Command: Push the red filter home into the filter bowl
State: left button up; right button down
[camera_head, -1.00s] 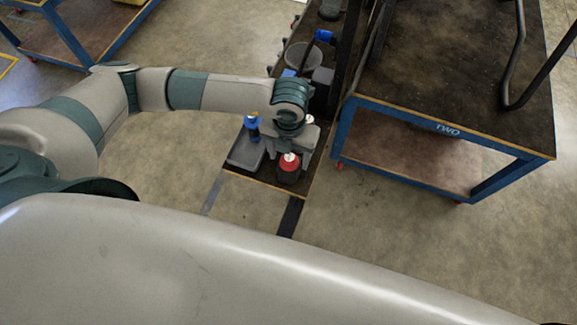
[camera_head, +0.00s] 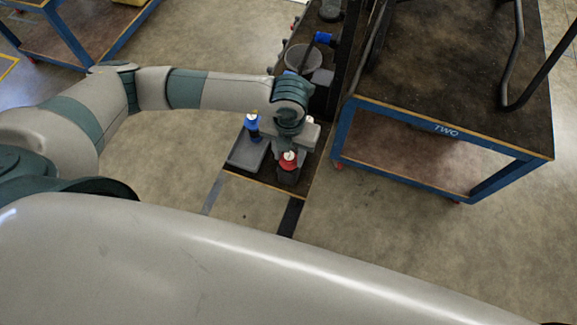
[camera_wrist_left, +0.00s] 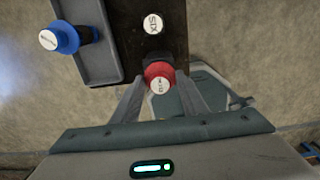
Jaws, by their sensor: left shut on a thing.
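The red filter (camera_head: 288,161) has a white top label and is at the front of the narrow dark bench. My left gripper (camera_head: 289,150) is shut on it from above. In the left wrist view, the two fingers of my left gripper (camera_wrist_left: 158,92) close on either side of the red filter (camera_wrist_left: 158,71). A dark grey round body shows just under the red in the head view; it may be the filter bowl, but I cannot tell how deep the filter sits in it. My right gripper is not in view.
A blue filter (camera_head: 253,124) stands in a grey tray (camera_head: 244,157) left of my left gripper. A grey round tub (camera_head: 303,58) is farther back. A blue-framed cart (camera_head: 437,128) stands at right.

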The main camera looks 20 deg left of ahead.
pick_arm(q)
jog(key=shift+r+p, duration=1.25)
jog(key=shift+r, duration=1.05)
jog(key=shift+r, duration=0.15)
jog(key=shift+r+p, duration=1.65)
jog(key=shift+r, duration=1.15)
